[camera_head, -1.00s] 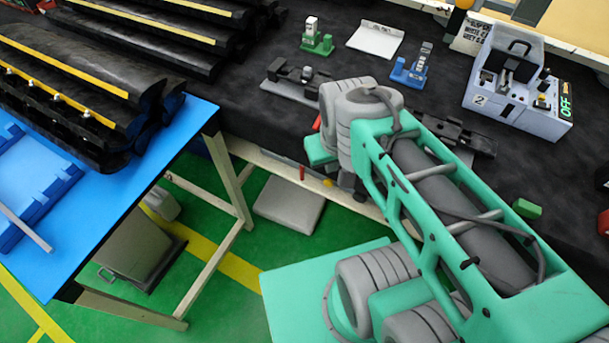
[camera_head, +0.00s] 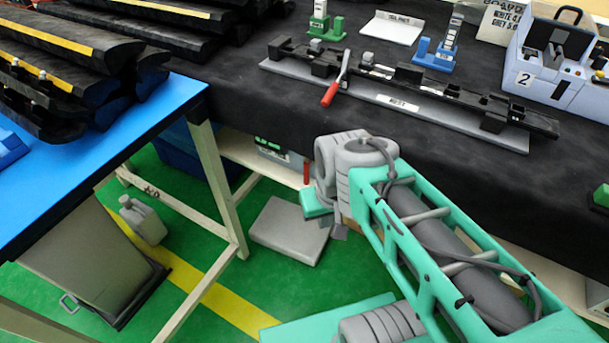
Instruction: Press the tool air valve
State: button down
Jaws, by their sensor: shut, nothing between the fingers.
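My teal and grey arm reaches from the lower right to the front of the black-topped bench. Its grey wrist (camera_head: 345,165) is below the bench's front edge. My gripper's fingers are hidden behind or beyond the wrist, so I cannot see what they face or touch. I cannot clearly pick out the tool air valve. Under the bench edge, just left of the wrist, a small upright red part (camera_head: 306,172) shows beside a grey box with green marks (camera_head: 279,158). I cannot tell whether either belongs to the valve.
A long clip fixture (camera_head: 400,98) with a red-handled lever (camera_head: 333,92) lies on the bench. A blue-topped table (camera_head: 110,150) with black trim parts stands at left. A grey slab (camera_head: 290,230), a jug (camera_head: 142,222) and a bin (camera_head: 85,265) are on the green floor.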

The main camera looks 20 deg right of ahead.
aim_at(307, 162)
jog(key=k, duration=0.5)
jog(key=u, duration=1.5)
jog(key=i, duration=0.4)
jog(key=z, duration=0.2)
